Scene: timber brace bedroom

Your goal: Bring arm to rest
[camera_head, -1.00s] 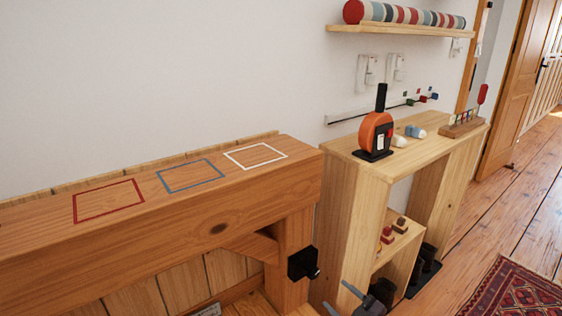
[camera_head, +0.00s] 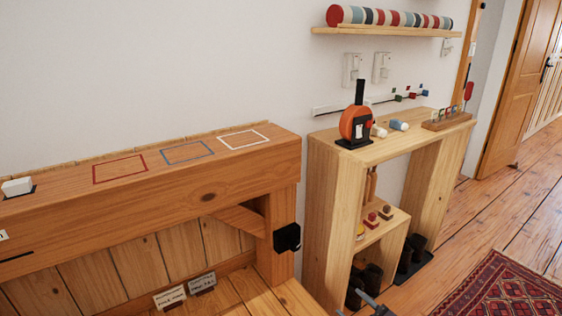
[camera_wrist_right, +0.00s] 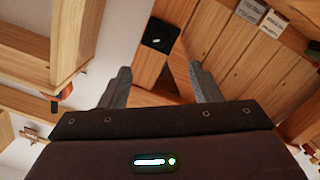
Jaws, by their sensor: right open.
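My right gripper (camera_head: 372,309) shows only in part at the bottom edge of the head view, in front of the small shelf unit (camera_head: 322,215). In the right wrist view its two grey fingers (camera_wrist_right: 161,82) are spread apart with nothing between them. A black block (camera_wrist_right: 160,35) on the timber lies beyond the fingers in that view; in the head view it is the black box (camera_head: 287,237) on the timber post. My left gripper is not in view.
A timber beam (camera_head: 235,178) with red, blue and white outlined squares runs along the wall. The shelf unit carries an orange round device (camera_head: 354,123) and small items. Wood floor (camera_head: 505,205) and a red rug (camera_head: 505,290) lie open at right.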

